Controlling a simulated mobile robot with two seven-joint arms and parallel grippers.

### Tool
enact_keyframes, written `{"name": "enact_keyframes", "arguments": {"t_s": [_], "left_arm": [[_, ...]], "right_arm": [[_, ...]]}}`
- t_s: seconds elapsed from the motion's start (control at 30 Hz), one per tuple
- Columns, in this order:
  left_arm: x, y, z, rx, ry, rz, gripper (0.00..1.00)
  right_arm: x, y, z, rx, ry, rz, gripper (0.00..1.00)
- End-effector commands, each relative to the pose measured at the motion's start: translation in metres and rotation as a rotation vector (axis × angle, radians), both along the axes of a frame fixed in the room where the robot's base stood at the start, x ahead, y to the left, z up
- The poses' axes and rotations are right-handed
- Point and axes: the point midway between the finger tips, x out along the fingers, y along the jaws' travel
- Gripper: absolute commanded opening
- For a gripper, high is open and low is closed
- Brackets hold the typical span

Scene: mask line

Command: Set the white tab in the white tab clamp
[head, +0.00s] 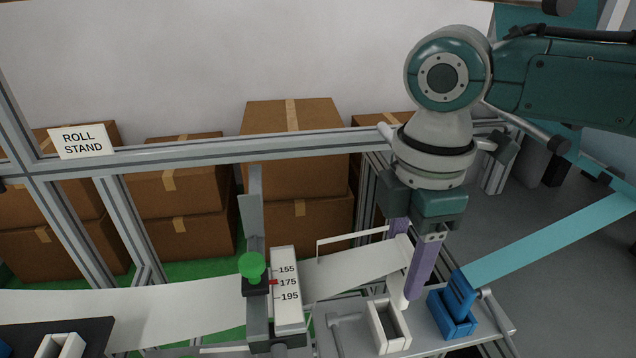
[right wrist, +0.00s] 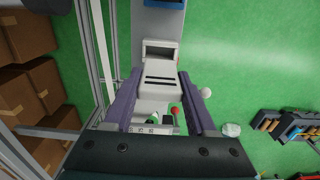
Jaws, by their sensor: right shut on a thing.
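My right gripper (head: 408,272) points down with its purple fingers shut on the white tab (head: 402,250), at the right end of a white web strip (head: 355,272). In the right wrist view the tab (right wrist: 158,92), marked with two dark slits, sits between the fingers (right wrist: 158,108). The white tab clamp (head: 376,322), a white box with an open slot, stands on the grey shelf just in front and left of the fingertips. It shows beyond the tab in the right wrist view (right wrist: 160,47). The tab is outside the slot. My left gripper is out of view.
A blue clamp (head: 452,318) holding a teal strip (head: 550,240) stands close right of the fingers. A scale block (head: 287,290) with a green knob (head: 251,267) stands left. A frame rail (head: 250,146) and cardboard boxes (head: 290,160) lie behind.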

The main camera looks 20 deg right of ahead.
Motion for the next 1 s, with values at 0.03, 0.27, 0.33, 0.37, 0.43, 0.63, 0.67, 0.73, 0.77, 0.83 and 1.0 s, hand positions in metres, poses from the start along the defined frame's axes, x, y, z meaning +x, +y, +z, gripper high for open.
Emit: {"name": "enact_keyframes", "arguments": {"t_s": [0.03,0.27,0.33,0.37,0.43,0.63,0.67,0.73,0.77,0.83,1.0], "left_arm": [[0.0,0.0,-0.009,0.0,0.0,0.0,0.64],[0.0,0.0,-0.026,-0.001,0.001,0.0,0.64],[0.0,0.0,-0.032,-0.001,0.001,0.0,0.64],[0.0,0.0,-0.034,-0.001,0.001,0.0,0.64],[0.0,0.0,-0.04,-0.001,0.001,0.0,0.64],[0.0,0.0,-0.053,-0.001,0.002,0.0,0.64],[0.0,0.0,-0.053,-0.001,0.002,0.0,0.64],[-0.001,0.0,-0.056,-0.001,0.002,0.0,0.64],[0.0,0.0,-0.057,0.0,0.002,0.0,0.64],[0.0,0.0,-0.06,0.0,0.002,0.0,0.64],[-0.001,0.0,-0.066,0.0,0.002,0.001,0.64]], "right_arm": [[0.0,0.0,-0.008,0.0,-0.001,0.0,0.02],[0.0,0.0,-0.022,0.0,-0.001,0.0,0.02],[0.0,0.0,-0.026,0.0,-0.002,0.0,0.02],[0.0,0.0,-0.028,0.0,-0.002,0.001,0.02],[0.0,0.0,-0.032,0.0,-0.001,0.001,0.02],[0.0,0.0,-0.043,-0.001,0.0,0.0,0.02],[0.0,0.0,-0.045,0.0,0.0,0.0,0.02],[0.0,0.0,-0.05,0.0,0.0,0.0,0.02],[0.0,0.0,-0.052,0.0,0.0,-0.001,0.02],[0.0,0.0,-0.058,-0.001,0.001,-0.001,0.02],[0.0,0.0,-0.071,0.0,0.001,0.0,0.02]]}}
